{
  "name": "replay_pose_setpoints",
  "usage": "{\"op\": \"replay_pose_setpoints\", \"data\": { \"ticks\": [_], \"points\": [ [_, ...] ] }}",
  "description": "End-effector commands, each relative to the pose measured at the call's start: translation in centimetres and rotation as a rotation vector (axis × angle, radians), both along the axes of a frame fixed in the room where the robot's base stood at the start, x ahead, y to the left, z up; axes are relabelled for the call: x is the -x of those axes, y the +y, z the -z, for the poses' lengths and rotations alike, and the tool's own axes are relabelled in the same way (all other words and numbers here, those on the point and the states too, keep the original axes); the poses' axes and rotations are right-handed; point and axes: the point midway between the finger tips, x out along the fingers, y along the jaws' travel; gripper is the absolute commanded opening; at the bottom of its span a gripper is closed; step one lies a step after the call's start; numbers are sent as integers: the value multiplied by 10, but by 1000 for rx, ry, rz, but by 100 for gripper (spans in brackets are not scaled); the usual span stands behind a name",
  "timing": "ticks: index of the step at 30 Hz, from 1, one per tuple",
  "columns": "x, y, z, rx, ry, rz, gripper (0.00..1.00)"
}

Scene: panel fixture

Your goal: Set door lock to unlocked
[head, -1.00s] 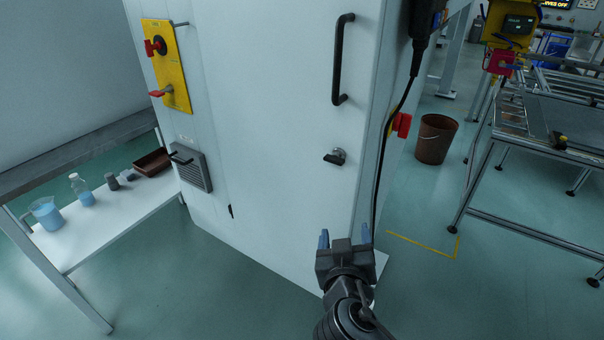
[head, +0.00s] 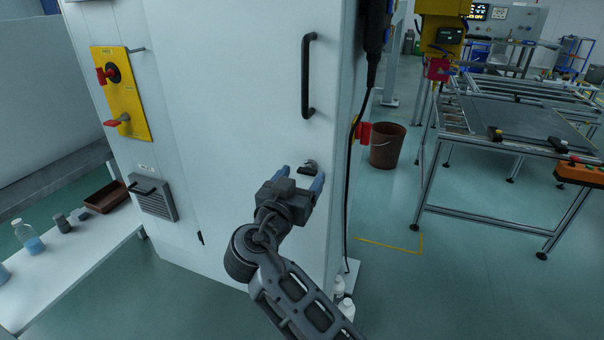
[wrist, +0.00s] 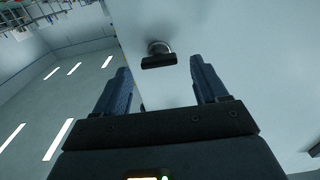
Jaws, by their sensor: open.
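The door lock (head: 308,168) is a small dark lever on a round metal boss, on the white cabinet door (head: 240,110) below the black handle. It also shows in the wrist view (wrist: 159,55), where its dark lever lies crosswise under the boss. My gripper (head: 302,182) is open with blue fingers, raised in front of the lock. In the wrist view my gripper (wrist: 161,85) has one finger on either side of the lock, with nothing held. The lock appears just beyond the fingertips; I cannot tell whether they touch the door.
The black bar handle (head: 308,75) is above the lock. A yellow panel with red knobs (head: 120,92) and a grey vent (head: 153,197) are at left. A black cable (head: 352,180) hangs down the cabinet's right edge beside a red switch (head: 363,134).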

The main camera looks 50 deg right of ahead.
Motion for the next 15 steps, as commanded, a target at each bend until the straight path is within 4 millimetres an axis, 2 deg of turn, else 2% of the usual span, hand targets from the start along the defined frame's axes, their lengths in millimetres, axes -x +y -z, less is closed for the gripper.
{"op": "replay_pose_setpoints", "data": {
  "ticks": [4,13,15],
  "points": [
    [-4,-10,0,-1,1,-1,72],
    [-5,-13,0,0,1,-2,72],
    [-5,-13,0,0,1,-2,67]
  ]
}}
